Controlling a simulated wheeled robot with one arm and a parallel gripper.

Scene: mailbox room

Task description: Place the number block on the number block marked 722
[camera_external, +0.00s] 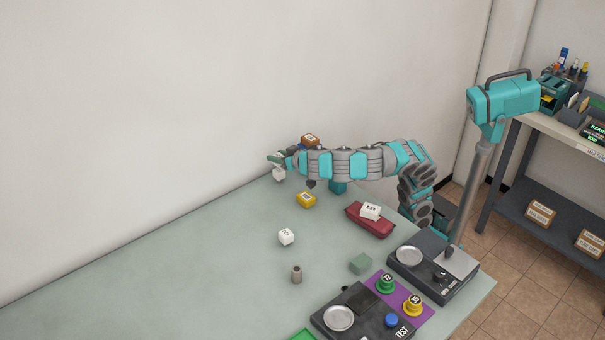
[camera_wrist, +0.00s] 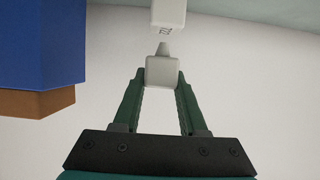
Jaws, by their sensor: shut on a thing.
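My gripper (camera_wrist: 161,78) is shut on a pale grey-white block (camera_wrist: 162,72), with a finger on each side of it. A narrow grey tapered piece (camera_wrist: 162,48) shows between this block and a second white block (camera_wrist: 168,12) with a dark number on its face, only partly readable, perhaps starting with 7. Whether they touch is unclear. In the outside view my gripper (camera_external: 276,159) is at the far edge of the table near the wall. A white block (camera_external: 279,174) shows just below it; the held block is not clearly distinguishable there.
A blue block (camera_wrist: 40,45) with a brown block (camera_wrist: 36,103) stands close beside my gripper. A yellow block (camera_external: 306,199), a white numbered block (camera_external: 286,236) and a red case (camera_external: 369,220) bearing a white block (camera_external: 371,211) are nearer. The table's left side is clear.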

